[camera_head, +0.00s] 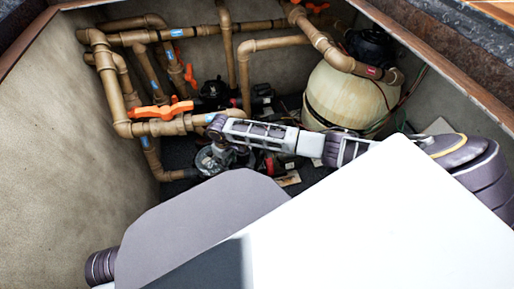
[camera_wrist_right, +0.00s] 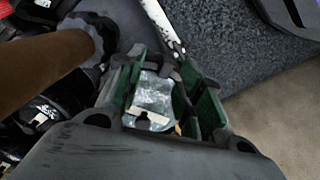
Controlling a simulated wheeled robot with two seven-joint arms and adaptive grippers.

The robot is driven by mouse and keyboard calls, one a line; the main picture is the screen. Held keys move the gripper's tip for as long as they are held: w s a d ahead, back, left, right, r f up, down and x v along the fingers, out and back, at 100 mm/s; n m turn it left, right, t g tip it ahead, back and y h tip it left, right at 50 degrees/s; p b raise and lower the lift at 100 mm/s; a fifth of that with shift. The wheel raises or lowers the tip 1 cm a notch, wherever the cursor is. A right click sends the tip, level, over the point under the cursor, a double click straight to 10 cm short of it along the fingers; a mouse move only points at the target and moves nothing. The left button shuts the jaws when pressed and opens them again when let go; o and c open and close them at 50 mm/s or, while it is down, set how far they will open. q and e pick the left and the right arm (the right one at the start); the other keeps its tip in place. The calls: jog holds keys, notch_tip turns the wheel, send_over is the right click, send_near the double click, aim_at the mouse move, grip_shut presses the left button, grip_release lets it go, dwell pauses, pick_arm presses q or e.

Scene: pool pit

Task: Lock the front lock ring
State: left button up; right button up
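The front pump (camera_head: 207,163) stands low in the pit, below the pipe with the orange handle. Its top, with the front lock ring, is largely covered by my right gripper (camera_head: 221,147), so the ring's angle cannot be told. In the wrist view my right gripper (camera_wrist_right: 163,88) has its green-padded fingers apart. A clear, glassy surface (camera_wrist_right: 152,98), apparently the pump's lid, shows between them. Whether the fingers touch the ring cannot be told. My left gripper is in neither view.
A second black pump (camera_head: 212,92) stands behind. Brown pipes with orange valve handles (camera_head: 161,109) run close on the left and above. A cream filter tank (camera_head: 345,95) stands at the back right. A brown pipe (camera_wrist_right: 45,70) is close beside the gripper in the wrist view.

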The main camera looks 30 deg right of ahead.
notch_tip(320, 180, up, 10)
jog(key=p, duration=0.4)
jog(key=s+d+f+m+t+p, duration=0.1)
jog(key=s+d+f+p, duration=0.2)
jog(key=d+f+p, duration=0.2)
jog(key=s+d+f+m+t+p, duration=0.1)
jog(key=s+d+f+p, duration=0.3)
jog(key=f+p, duration=0.4)
jog(key=shift+s+d+f+m, duration=0.2)
jog(key=shift+d+f+m, duration=0.45)
jog(key=shift+d, duration=0.2)
dwell(1.0)
